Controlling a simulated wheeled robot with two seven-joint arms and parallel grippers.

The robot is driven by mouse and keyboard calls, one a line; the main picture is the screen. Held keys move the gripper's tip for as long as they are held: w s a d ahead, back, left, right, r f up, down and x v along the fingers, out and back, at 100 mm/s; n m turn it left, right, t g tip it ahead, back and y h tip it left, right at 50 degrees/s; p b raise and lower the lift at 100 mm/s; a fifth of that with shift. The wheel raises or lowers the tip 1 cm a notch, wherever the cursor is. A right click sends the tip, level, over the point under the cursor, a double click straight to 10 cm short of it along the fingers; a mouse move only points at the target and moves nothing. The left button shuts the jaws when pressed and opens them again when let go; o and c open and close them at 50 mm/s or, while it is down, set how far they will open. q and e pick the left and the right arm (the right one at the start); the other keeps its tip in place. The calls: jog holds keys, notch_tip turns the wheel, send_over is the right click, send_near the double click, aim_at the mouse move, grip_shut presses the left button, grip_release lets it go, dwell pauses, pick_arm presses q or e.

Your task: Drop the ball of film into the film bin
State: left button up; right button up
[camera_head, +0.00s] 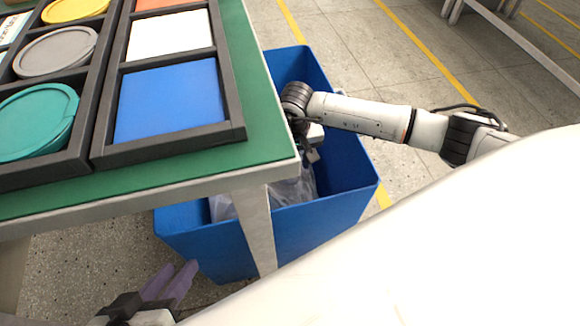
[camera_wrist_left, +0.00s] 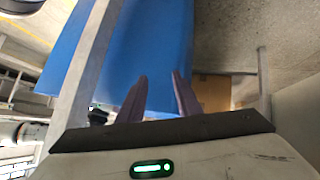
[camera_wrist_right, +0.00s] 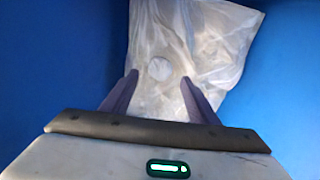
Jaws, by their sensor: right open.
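The blue film bin (camera_head: 345,190) stands on the floor beside and partly under the green-topped table. Crumpled, translucent film (camera_head: 300,190) lies inside it; the film also shows in the right wrist view (camera_wrist_right: 200,40). A pale round patch (camera_wrist_right: 160,68) shows on this film; I cannot tell whether it is the ball of film or part of the sheet. My right gripper (camera_wrist_right: 159,78) points down into the bin, open, with nothing visibly gripped between its fingers. In the head view the table edge partly hides it. My left gripper (camera_head: 170,282) is open and empty, low in front of the table.
The table (camera_head: 255,130) overhangs part of the bin, and its leg (camera_head: 257,230) stands in front of it. A dark tray (camera_head: 240,128) with coloured lids and panels sits on the table. Open floor with yellow lines (camera_head: 415,40) lies to the right and behind.

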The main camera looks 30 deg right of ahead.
pick_arm(q)
jog(key=shift+s+a+f+g+y+p, duration=0.2)
jog(key=shift+a+f+g+y+p, duration=0.15)
jog(key=shift+a+f+p, duration=0.3)
pick_arm(e)
jog(key=r, duration=0.5)
jog(key=shift+s+r, duration=0.2)
jog(key=shift+s, duration=0.15)
